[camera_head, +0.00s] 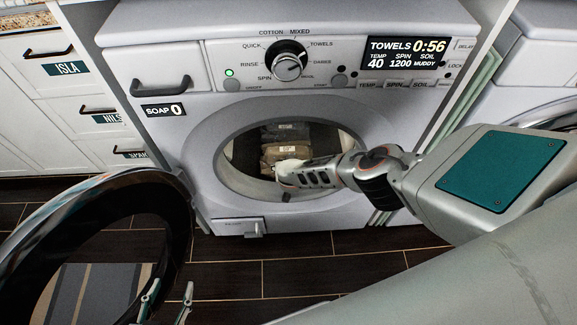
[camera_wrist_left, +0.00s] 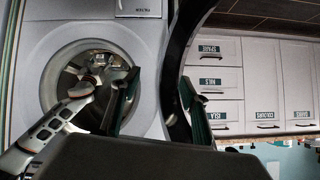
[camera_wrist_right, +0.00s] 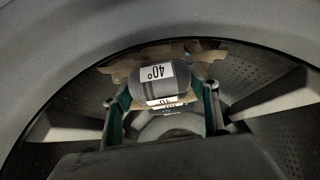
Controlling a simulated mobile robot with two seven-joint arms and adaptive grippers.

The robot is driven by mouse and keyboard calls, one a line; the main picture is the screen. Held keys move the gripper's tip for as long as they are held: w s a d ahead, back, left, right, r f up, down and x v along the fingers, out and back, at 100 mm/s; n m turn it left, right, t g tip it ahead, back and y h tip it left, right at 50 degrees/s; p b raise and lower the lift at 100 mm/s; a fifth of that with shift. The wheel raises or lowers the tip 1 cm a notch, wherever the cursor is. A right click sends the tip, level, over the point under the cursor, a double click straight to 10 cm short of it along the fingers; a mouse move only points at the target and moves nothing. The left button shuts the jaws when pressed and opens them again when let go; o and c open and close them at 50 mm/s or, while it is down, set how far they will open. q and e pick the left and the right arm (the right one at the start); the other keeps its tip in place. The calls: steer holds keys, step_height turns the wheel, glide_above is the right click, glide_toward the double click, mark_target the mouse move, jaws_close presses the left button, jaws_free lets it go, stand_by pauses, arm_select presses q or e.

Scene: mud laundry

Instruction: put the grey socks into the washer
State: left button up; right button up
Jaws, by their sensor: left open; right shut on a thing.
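The washer (camera_head: 190,120) stands ahead with its round door (camera_head: 180,215) swung open to the left. My right arm reaches through the opening into the drum (camera_wrist_right: 265,85). In the right wrist view my right gripper (camera_wrist_right: 166,95) is shut on the grey socks (camera_wrist_right: 150,92), a rolled dark grey bundle with a white 40° label, inside the drum. In the head view the gripper's tips are hidden in the drum. My left gripper (camera_head: 168,302) is open and empty low at the bottom, by the door; its fingers also show in the left wrist view (camera_wrist_left: 160,100).
Brownish folded items (camera_head: 285,150) with white labels lie in the drum, behind the socks. White labelled drawers (camera_head: 70,95) stand to the left. A second machine (camera_head: 530,100) is at the right. A striped mat (camera_head: 90,290) lies on the dark floor beyond the door ring.

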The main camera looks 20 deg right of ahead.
steer(key=shift+f, duration=0.45)
steer(key=o, duration=1.1)
steer(key=shift+r, duration=0.1)
